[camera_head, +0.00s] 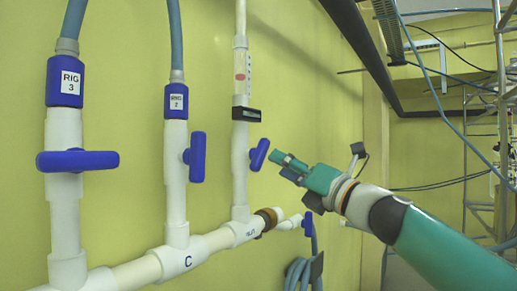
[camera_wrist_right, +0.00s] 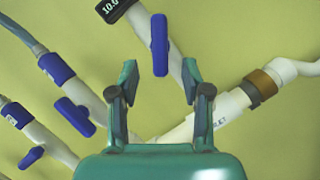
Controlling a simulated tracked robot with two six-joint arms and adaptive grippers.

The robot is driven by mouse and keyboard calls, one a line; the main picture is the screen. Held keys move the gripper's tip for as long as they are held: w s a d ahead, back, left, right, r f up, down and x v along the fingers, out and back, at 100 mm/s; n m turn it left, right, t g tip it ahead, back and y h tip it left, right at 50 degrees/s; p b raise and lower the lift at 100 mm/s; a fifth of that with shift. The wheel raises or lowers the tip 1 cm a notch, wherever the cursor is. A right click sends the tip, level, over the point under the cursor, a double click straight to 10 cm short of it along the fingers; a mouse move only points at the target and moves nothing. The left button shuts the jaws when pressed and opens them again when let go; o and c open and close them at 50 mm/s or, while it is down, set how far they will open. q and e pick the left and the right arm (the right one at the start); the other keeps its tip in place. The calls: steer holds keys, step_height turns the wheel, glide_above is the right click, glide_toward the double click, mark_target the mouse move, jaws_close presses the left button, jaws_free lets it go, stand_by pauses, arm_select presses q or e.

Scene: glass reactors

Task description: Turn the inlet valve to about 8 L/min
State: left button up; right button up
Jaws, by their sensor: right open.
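The inlet valve's blue handle (camera_head: 259,154) sits on the white vertical pipe above the inlet fitting (camera_head: 247,232), tilted slightly from the pipe's line. My right gripper (camera_head: 282,164) is open and empty, just right of the handle with a small gap in the head view. In the right wrist view the handle (camera_wrist_right: 159,45) shows ahead of and between the open fingertips (camera_wrist_right: 158,76). A black flow display (camera_head: 246,114) sits on the pipe above the handle; in the wrist view the display (camera_wrist_right: 112,8) reads 10.0. My left gripper is not in view.
Two other pipes with blue handles stand left: the RIG 3 handle (camera_head: 78,161) lies crosswise, the middle handle (camera_head: 195,157) runs along its pipe. A small blue valve (camera_head: 307,225) and coiled hose (camera_head: 299,273) are below right. Yellow wall backs the pipes.

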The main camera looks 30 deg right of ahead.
mark_target(264, 156)
steer(key=p+x, duration=0.2)
steer(key=x, duration=0.4)
steer(key=shift+w+r, duration=0.1)
steer(key=shift+w+a, duration=0.1)
steer(key=shift+w, duration=0.45)
